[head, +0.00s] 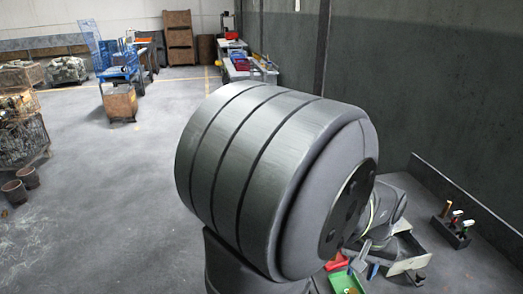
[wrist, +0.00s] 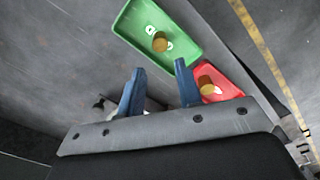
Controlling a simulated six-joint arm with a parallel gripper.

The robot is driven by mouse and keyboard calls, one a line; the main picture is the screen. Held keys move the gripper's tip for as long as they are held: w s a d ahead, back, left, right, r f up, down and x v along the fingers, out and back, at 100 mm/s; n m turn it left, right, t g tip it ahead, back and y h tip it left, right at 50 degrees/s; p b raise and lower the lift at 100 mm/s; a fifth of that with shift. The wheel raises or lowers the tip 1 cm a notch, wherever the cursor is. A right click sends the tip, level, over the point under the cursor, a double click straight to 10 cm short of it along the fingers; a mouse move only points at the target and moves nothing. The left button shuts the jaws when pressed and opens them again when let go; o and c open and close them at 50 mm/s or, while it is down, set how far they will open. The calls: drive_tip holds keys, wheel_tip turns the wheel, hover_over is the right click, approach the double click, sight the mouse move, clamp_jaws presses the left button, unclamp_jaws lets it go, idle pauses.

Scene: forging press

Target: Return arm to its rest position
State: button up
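My gripper (wrist: 159,66) shows in the wrist view with its two blue fingers spread apart. Nothing is held between them. In the head view my own large dark arm joint fills the middle and hides most of the gripper. A green tray (wrist: 181,22) with a brass-coloured cylinder (wrist: 160,42) and white ring-like shapes lies beyond the fingers. A red tray (wrist: 226,74) with another brass-coloured cylinder (wrist: 206,86) lies beside it, partly hidden by my gripper. Both the green tray (head: 343,283) and the red tray (head: 337,262) show at the bottom of the head view.
A grey open box (head: 408,262) and a dark rack with coloured-handled items (head: 452,232) stand at the lower right by the wall. Wire bins (head: 20,135) and two buckets (head: 15,191) stand at the left. The floor between is clear.

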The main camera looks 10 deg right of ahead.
sight(353, 292)
drive_tip(key=shift+f, duration=2.95)
